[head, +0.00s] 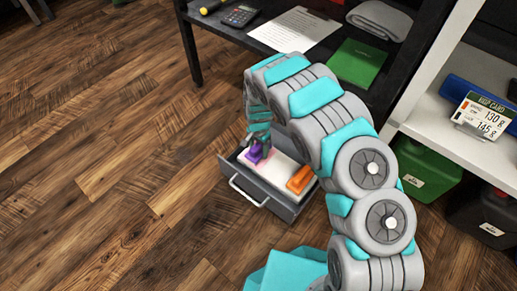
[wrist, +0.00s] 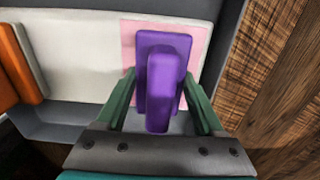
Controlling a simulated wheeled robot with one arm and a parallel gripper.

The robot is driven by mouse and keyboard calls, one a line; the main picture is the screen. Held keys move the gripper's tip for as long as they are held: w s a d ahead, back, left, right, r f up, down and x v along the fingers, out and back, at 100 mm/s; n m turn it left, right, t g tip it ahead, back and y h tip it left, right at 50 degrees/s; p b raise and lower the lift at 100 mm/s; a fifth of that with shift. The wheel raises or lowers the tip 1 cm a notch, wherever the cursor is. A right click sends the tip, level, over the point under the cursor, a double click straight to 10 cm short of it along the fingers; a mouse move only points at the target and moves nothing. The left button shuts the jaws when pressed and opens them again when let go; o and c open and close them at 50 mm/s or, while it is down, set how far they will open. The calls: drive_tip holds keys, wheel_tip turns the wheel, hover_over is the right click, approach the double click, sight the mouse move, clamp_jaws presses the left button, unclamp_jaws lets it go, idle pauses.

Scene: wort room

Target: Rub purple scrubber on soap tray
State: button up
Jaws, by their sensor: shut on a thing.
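The purple scrubber (wrist: 163,75) is a block with a raised handle, and it also shows in the head view (head: 254,154). My gripper (wrist: 158,88) is shut on the scrubber, with one green finger on each side of its handle. In the head view my gripper (head: 257,147) reaches down into the open drawer. The scrubber is over a pink patch (wrist: 129,45) at the right end of a pale tray (wrist: 80,55), which I take to be the soap tray. I cannot tell whether the scrubber touches the patch.
An orange block (head: 300,180) lies at the other end of the open grey drawer (head: 287,207). Above is a dark table (head: 225,32) with a paper, a calculator and a green folder (head: 357,62). White shelves (head: 440,117) stand at right. Wood floor at left is clear.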

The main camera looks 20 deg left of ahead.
sight(258, 144)
drive_tip(key=shift+r+p, duration=0.85)
drive_tip(key=shift+r, duration=2.65)
